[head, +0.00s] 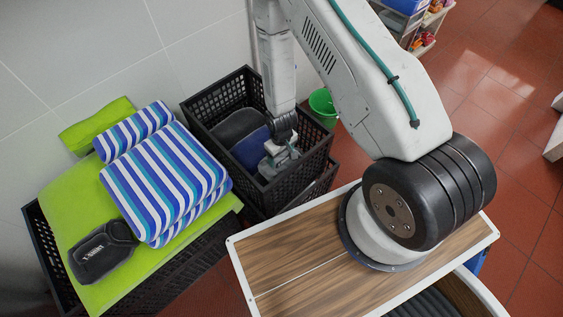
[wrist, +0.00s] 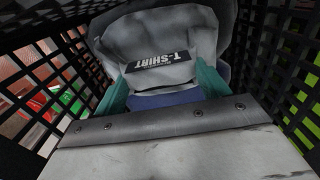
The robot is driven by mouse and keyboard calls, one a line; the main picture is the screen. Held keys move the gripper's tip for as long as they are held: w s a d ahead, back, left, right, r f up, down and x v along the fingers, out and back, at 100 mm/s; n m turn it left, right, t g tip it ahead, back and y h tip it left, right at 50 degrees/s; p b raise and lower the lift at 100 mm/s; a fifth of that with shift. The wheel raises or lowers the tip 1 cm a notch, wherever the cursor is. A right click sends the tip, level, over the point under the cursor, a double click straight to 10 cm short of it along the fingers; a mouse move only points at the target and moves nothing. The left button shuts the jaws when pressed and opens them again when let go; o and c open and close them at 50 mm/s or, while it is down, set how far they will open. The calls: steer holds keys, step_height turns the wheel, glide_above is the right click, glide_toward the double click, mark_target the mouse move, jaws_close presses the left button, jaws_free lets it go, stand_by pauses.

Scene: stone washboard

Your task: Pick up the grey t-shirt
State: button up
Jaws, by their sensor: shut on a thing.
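The grey t-shirt (wrist: 175,45), with a dark label reading T-SHIRT, is between the teal fingers of my gripper (wrist: 162,76) in the wrist view. My gripper is shut on it. In the head view my gripper (head: 281,152) is down inside the black crate (head: 207,112), at its right part. Dark grey cloth (head: 239,124) shows there to the left of my gripper. My gripper and wrist hide part of the crate's contents, so the held cloth's outline is unclear.
Blue cloth (head: 248,150) lies in the crate, close to my gripper. Perforated crate walls stand close on both sides in the wrist view. At left, striped towels (head: 165,175) and a dark folded item (head: 103,252) lie on green cloth (head: 75,200). A green bucket (head: 322,103) stands behind.

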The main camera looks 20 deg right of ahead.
step_height(320, 180, up, 24)
steer(key=w+d+r+m, duration=0.2)
steer(key=w+m, duration=0.1)
steer(key=w, duration=0.6)
step_height(320, 180, up, 10)
steer(key=w+d, duration=0.1)
step_height(320, 180, down, 10)
steer(key=shift+w+r, duration=0.15)
steer(key=shift+w, duration=0.1)
stand_by(0.3)
stand_by(0.9)
